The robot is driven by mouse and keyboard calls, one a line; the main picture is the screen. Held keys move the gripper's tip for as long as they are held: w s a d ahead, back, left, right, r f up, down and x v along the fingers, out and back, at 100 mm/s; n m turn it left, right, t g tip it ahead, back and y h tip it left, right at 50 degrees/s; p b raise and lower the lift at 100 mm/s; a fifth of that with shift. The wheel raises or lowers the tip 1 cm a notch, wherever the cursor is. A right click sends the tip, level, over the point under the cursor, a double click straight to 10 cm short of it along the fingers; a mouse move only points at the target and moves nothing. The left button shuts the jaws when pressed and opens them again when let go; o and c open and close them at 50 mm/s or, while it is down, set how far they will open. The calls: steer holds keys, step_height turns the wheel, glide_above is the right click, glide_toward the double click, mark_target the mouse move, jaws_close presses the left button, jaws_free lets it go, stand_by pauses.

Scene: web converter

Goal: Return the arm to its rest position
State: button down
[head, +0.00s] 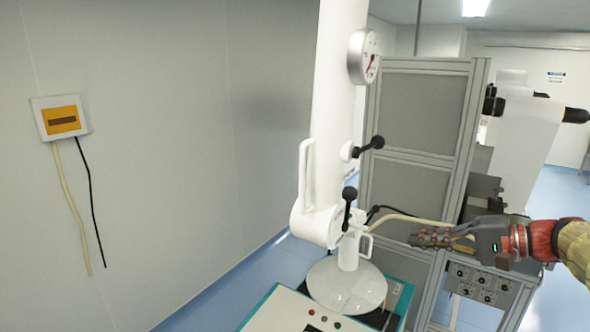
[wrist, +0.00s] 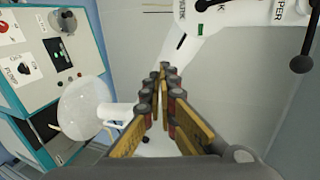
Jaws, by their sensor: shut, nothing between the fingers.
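My gripper (head: 432,238) is at the right of the head view, reaching in from the right edge on my arm (head: 575,245). Its fingers point left toward the white column machine. In the wrist view the yellow-sided fingers of my gripper (wrist: 163,72) come together at their tips. The gripper is shut and nothing shows between the fingers. It appears apart from the machine, but the exact gap is hard to judge.
A white column (head: 335,110) with a gauge (head: 363,57), black-knobbed levers and a round plate (head: 346,287) stands left of my gripper. A grey cabinet (head: 412,115) and a control box (head: 482,286) are close by. A teal-edged panel (wrist: 70,60) shows in the wrist view.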

steer(key=s+a+f+g+h+b, duration=0.2)
steer(key=s+f+h+b, duration=0.2)
steer(key=s+f, duration=0.6)
steer(key=s+a+f+g+h+b, duration=0.25)
steer(key=s+f+h, duration=0.35)
steer(key=f, duration=0.8)
steer(key=s+a+f+n+t+h+b, duration=0.1)
steer(key=s+a+f+n+t+b, duration=0.1)
steer(key=s+a+f+n+b, duration=0.4)
steer(key=s+f+n+b, duration=0.1)
steer(key=s+f+b, duration=0.1)
steer(key=s+b, duration=0.2)
steer(key=shift+s+a+f+h, duration=0.15)
steer(key=shift+a+h, duration=0.1)
steer(key=shift+h, duration=0.05)
